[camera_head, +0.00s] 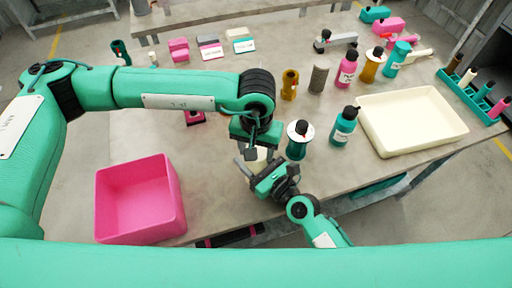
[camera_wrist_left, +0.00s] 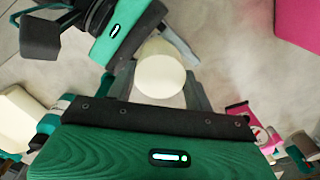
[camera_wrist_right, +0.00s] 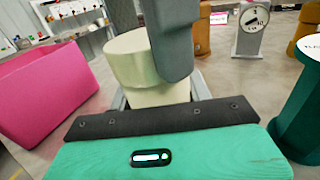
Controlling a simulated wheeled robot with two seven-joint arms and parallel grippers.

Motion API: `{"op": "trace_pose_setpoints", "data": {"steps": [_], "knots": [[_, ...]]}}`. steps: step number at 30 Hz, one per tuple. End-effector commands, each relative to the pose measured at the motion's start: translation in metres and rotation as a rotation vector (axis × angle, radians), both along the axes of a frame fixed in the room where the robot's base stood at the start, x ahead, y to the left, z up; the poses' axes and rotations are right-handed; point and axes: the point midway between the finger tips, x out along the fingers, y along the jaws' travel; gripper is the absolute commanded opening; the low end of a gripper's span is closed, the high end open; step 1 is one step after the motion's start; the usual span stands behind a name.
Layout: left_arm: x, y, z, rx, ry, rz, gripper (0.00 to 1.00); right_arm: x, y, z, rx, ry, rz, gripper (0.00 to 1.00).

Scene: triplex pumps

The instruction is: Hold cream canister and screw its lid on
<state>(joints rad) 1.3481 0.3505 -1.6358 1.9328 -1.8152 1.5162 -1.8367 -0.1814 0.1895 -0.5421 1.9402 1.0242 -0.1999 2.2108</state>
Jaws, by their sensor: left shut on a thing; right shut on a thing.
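The cream canister (camera_wrist_right: 158,97) is upright between the fingers of my right gripper (camera_head: 268,178), which is shut on its body from the front. The cream lid (camera_wrist_right: 127,62) sits at the canister's top, touching or nearly so; I cannot tell whether the threads are engaged. My left gripper (camera_head: 257,147) comes from above and is shut on the lid, whose round top (camera_wrist_left: 160,77) shows between its fingers. One grey finger of the left gripper hides part of the lid in the right wrist view. In the head view only a small cream patch (camera_head: 258,158) shows between the grippers.
A pink bin (camera_head: 140,200) stands to the left near the table edge. A teal canister with a white top (camera_head: 299,140) and a teal bottle (camera_head: 344,126) stand close to the right. A cream tray (camera_head: 412,120) lies further right. Several pumps and bottles stand behind.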

Motion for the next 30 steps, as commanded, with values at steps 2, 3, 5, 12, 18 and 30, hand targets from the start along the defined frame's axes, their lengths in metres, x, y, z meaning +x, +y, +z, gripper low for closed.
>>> {"op": "trace_pose_setpoints", "data": {"steps": [2, 3, 5, 12, 18, 30], "knots": [[0.0005, 0.0000, 0.0007, -0.001, -0.002, -0.122, 0.31, -0.0002, 0.0000, -0.0010, -0.001, 0.002, 0.000, 0.00], [0.0005, 0.0000, 0.0006, 0.000, -0.001, -0.187, 0.31, -0.0002, 0.0000, -0.0010, -0.001, 0.002, 0.000, 0.00], [0.0003, 0.0001, 0.0005, 0.000, -0.001, -0.285, 0.31, -0.0002, 0.0000, -0.0010, -0.001, 0.002, 0.000, 0.00], [0.0007, 0.0000, 0.0003, -0.001, 0.000, -0.675, 0.31, -0.0002, -0.0001, -0.0011, -0.001, 0.002, 0.000, 0.00], [0.0005, 0.0000, 0.0001, -0.002, 0.002, -0.960, 0.31, -0.0002, -0.0002, -0.0011, -0.001, 0.002, 0.000, 0.00], [0.0005, 0.0000, -0.0001, -0.002, 0.002, -1.092, 0.31, -0.0002, -0.0003, -0.0012, -0.001, 0.002, 0.000, 0.00]]}}
